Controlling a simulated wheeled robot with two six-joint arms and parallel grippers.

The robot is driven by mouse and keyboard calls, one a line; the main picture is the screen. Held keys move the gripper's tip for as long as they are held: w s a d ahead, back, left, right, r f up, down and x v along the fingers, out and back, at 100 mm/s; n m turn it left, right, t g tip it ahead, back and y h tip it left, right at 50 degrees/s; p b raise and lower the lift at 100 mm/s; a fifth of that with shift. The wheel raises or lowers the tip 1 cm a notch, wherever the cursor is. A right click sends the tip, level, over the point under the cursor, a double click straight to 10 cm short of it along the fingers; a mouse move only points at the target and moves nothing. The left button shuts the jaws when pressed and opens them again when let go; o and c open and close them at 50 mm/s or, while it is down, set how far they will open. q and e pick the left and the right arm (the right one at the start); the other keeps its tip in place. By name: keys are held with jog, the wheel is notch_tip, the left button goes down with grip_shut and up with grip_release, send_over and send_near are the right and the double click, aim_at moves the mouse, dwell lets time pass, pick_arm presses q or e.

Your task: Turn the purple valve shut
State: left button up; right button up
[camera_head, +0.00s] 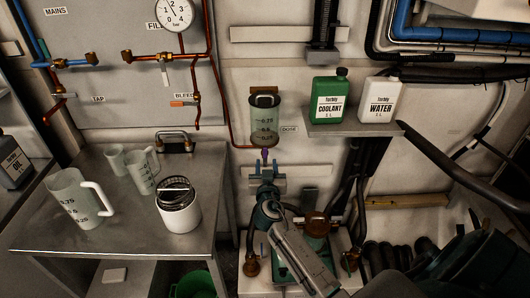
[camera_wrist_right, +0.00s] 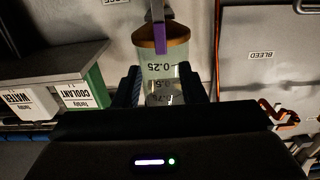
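The purple valve handle (camera_head: 265,154) is a small lever just under the clear graduated cylinder (camera_head: 265,122) on the back wall. In the right wrist view, where the scene appears upside down, the purple handle (camera_wrist_right: 159,38) lies in front of the cylinder's brown end cap (camera_wrist_right: 161,47). My right gripper (camera_head: 266,172) is just below the handle in the head view, its fingers spread left and right. The right wrist view shows the gripper (camera_wrist_right: 160,77) open, with the handle lined up between the fingers but beyond their tips. Contact is not visible. My left gripper is out of view.
A shelf (camera_head: 350,128) with a green coolant bottle (camera_head: 330,99) and a white water bottle (camera_head: 380,100) stands to the right. Copper pipes (camera_head: 213,60) run on the left. A metal table (camera_head: 120,240) holds jugs and a white canister (camera_head: 179,212).

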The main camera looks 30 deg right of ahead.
aim_at(265, 150)
jog(key=p+x, duration=0.1)
jog(key=x, duration=0.4)
jog(key=shift+w+r, duration=0.15)
jog(key=shift+w, duration=0.15)
jog(key=shift+w+d, duration=0.3)
jog(key=shift+w, duration=0.15)
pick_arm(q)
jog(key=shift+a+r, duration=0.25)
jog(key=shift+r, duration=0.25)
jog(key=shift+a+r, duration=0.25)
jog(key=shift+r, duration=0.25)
pick_arm(e)
grip_shut()
